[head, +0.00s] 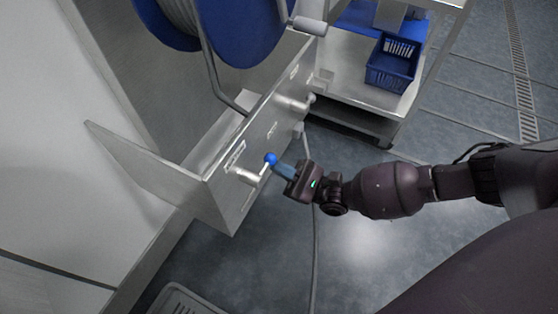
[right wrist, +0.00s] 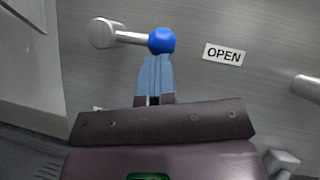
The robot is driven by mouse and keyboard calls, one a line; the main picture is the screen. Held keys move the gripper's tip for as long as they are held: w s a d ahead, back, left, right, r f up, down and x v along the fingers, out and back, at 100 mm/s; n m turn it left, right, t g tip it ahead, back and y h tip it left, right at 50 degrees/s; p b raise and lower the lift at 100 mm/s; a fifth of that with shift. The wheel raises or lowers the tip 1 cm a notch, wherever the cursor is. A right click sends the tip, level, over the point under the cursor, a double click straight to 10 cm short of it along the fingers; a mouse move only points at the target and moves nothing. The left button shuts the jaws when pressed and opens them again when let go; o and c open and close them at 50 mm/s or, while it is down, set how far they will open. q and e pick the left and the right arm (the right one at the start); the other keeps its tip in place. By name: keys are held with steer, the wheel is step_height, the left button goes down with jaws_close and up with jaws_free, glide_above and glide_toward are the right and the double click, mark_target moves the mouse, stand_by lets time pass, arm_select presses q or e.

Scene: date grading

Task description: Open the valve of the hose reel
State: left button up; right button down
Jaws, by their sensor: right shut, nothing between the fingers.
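The valve on the metal panel has a silver lever (head: 244,176) ending in a blue ball knob (head: 270,158). In the right wrist view the lever (right wrist: 130,37) runs sideways from its round hub (right wrist: 103,33) to the blue ball (right wrist: 162,40). A white "OPEN" label (right wrist: 223,54) is on the panel right of the ball. My right gripper (head: 277,165) is shut and empty, its blue fingertips (right wrist: 155,62) right at the ball's lower side. I cannot tell whether they touch. The blue hose reel (head: 240,35) is above the panel. My left gripper is out of view.
A second silver fitting (head: 292,103) sticks out of the panel farther along. A metal cart (head: 350,85) with a blue basket (head: 377,74) stands at the top right. A thin hose (head: 315,240) hangs to the floor. The floor beside the panel is open.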

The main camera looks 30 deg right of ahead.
steer(key=shift+w+a+r, duration=0.1)
steer(key=shift+w+r, duration=0.05)
steer(key=shift+r, duration=0.3)
steer(key=v, duration=1.1)
steer(key=shift+f, duration=0.35)
